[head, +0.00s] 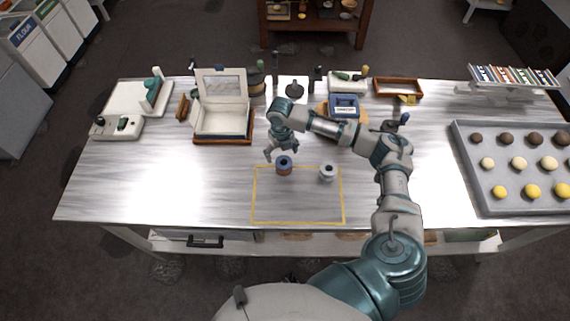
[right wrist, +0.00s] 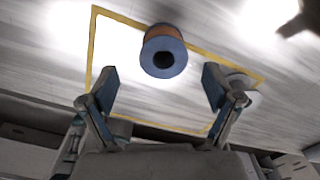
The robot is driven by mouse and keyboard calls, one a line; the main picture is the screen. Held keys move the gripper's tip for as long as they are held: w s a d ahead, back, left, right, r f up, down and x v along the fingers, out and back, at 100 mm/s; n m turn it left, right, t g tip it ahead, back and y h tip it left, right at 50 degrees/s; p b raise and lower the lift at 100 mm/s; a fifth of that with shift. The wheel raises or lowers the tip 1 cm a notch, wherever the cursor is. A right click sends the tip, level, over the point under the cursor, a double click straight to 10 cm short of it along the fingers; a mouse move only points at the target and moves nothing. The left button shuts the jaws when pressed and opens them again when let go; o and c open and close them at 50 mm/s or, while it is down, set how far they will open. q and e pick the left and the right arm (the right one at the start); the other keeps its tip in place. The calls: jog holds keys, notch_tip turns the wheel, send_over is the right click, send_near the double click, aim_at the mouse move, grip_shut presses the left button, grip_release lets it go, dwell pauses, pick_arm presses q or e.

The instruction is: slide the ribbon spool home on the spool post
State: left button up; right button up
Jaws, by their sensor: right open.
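The ribbon spool (head: 284,167) is blue-rimmed with an orange-brown middle and a dark centre hole. It stands at the back edge of the yellow outline on the table. It also shows in the right wrist view (right wrist: 163,57), ahead of and between my fingers. A small pale round piece (head: 327,173), perhaps the spool post, stands at the outline's back right corner. A pale disc shows partly behind a finger in the right wrist view (right wrist: 240,82). My right gripper (head: 282,155) is open and empty, close to the spool. It also shows in the right wrist view (right wrist: 159,85). My left gripper is out of view.
The yellow outline (head: 300,223) is otherwise bare. An open white box (head: 221,122) stands behind on the left. A grey tray of several round sweets (head: 475,196) lies on the right. Small tools and boxes line the back. The table's left front is clear.

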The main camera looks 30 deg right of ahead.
aim_at(285, 163)
jog(key=shift+w+a+f, duration=0.1)
jog(key=shift+a+f, duration=0.2)
jog(key=shift+f, duration=0.25)
jog(key=shift+a+f, duration=0.1)
jog(key=shift+a, duration=0.1)
jog(key=shift+s+f, duration=0.25)
jog(key=shift+s, duration=0.05)
jog(key=f, duration=0.1)
jog(key=d+f, duration=0.1)
jog(key=f, duration=0.2)
jog(key=shift+s+d+f+p, duration=0.1)
jog(key=shift+d+f+p, duration=0.25)
jog(key=shift+d, duration=0.05)
jog(key=shift+d+f, duration=0.2)
jog(key=shift+a+r, duration=0.25)
jog(key=shift+a, duration=0.35)
jog(key=c, duration=1.2)
